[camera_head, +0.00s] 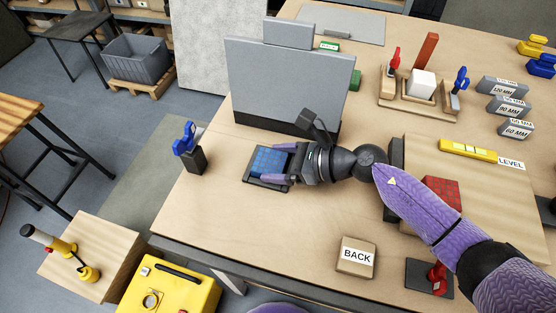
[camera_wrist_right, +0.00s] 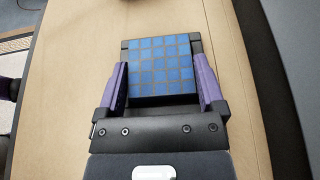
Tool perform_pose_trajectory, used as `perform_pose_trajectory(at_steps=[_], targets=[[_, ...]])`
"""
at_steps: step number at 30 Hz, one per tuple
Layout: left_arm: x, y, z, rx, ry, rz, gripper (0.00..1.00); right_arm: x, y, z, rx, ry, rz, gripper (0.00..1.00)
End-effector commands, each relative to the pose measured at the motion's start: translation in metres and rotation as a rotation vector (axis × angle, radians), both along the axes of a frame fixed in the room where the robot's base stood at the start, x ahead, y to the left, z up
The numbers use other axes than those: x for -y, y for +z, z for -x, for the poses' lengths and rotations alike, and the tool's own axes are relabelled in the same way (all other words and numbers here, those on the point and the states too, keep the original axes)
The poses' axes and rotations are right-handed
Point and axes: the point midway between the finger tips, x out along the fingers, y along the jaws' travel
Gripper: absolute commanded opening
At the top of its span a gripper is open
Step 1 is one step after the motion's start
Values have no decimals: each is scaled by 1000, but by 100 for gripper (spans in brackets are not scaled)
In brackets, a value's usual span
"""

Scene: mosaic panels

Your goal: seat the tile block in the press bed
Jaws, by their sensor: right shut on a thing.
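The blue tile block (camera_head: 270,161), marked with a grid of squares, lies between the fingers of my right gripper (camera_head: 282,164). In the right wrist view the block (camera_wrist_right: 160,66) fills the gap, with a purple finger of the gripper (camera_wrist_right: 160,85) on each side. A dark, low tray or bed (camera_head: 262,184) shows at the block's edges, and its dark corner (camera_wrist_right: 196,43) shows in the wrist view. The block appears in or just over it; I cannot tell whether it sits fully down. My left gripper is not in view.
A large grey panel (camera_head: 285,78) stands just behind the block. A blue-handled clamp on a dark post (camera_head: 190,150) is at the left. A red grid block (camera_head: 442,190) lies near my right arm. A BACK block (camera_head: 356,256) stands in front. Bare tabletop lies between.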

Motion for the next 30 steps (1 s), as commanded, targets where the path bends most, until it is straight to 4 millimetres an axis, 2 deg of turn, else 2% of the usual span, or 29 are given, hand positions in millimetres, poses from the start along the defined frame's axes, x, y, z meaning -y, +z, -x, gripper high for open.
perform_pose_trajectory(at_steps=[12,13,14,24,29,30], targets=[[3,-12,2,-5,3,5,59,1,-15,2,-4,3,9,6],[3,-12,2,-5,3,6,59,1,-16,2,-5,4,11,92],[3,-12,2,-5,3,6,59,1,-17,2,-7,3,13,98],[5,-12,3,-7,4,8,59,2,-18,3,-8,7,16,100],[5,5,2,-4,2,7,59,2,-1,3,-7,7,16,100],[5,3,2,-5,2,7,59,9,-1,5,-8,5,18,100]])
